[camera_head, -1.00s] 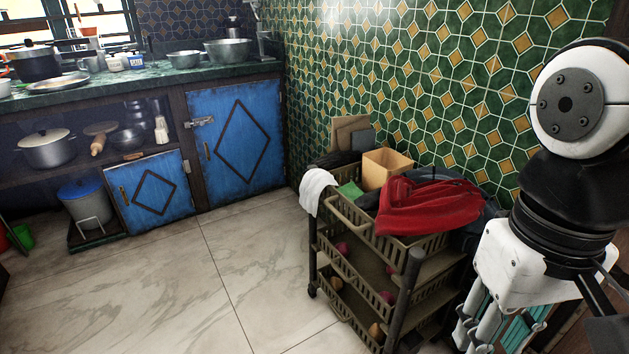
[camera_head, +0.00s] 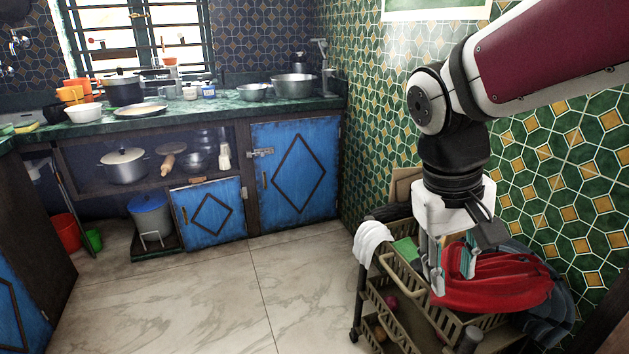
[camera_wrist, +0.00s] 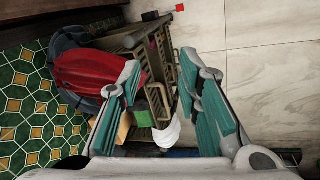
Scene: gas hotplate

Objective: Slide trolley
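The trolley (camera_head: 412,318) is a tan, basket-sided cart with several tiers and dark castors, standing against the green tiled wall at the lower right of the head view. My gripper (camera_head: 452,285) points down over the top tier, in front of the red cloth. In the wrist view my gripper (camera_wrist: 165,85) has its teal fingers apart, with the trolley's basket edge (camera_wrist: 160,100) beneath and between them. Contact cannot be told.
Blue cabinets (camera_head: 295,170) and a green counter (camera_head: 225,103) with pots and bowls stand at the back. A blue-lidded bin (camera_head: 150,215) and a red bucket (camera_head: 65,232) are at the left. The marble floor (camera_head: 190,305) left of the trolley is clear.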

